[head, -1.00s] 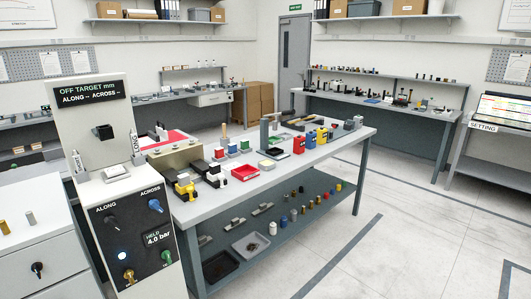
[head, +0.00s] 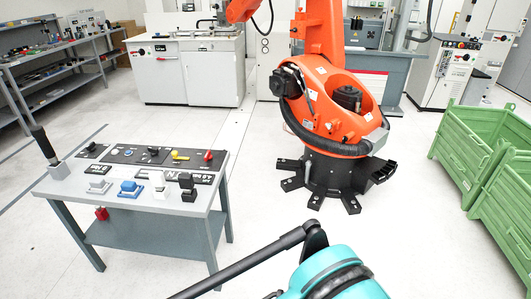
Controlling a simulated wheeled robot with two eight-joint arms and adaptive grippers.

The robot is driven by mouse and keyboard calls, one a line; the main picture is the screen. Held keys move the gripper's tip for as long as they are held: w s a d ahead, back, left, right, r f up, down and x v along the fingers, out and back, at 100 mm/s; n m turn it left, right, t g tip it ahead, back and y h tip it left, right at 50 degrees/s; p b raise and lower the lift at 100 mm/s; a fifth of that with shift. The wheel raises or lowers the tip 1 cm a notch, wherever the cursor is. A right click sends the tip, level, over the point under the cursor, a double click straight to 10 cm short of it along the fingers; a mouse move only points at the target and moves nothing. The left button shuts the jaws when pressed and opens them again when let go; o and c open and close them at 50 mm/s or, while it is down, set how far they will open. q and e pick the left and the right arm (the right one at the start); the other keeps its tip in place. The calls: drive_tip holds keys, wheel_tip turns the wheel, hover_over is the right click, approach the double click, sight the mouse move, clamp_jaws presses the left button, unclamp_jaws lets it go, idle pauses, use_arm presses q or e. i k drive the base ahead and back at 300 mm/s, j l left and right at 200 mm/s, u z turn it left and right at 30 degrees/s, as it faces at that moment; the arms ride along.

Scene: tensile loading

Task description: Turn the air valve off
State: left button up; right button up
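No part that I can name for certain as the air valve shows now. A small grey table (head: 62,185) at the left of the head view bears a dark control panel (head: 135,155) with several small knobs and handles. Among them are a yellow handle (head: 178,155) and a red knob (head: 208,156). Any labels on the panel are too small to read. Neither of my grippers is in view. A teal and black part at the bottom centre, with a dark rod, looks like part of my own arm.
An orange robot arm (head: 325,95) stands on a black footed base (head: 335,180) right of the small table. Green crates (head: 465,150) stand at the right. White cabinets (head: 190,75) and shelving line the back. Bare floor lies between the table and the orange arm.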

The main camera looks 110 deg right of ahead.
sight(208, 156)
drive_tip(key=z, duration=3.35)
drive_tip(key=i+l+u, duration=0.3)
drive_tip(key=i+l, duration=0.25)
drive_tip(key=i, duration=0.15)
drive_tip(key=i+l+u, duration=0.3)
drive_tip(key=i+l, duration=0.35)
drive_tip(key=i+l+u, duration=0.25)
drive_tip(key=i+l, duration=0.35)
drive_tip(key=l, duration=0.25)
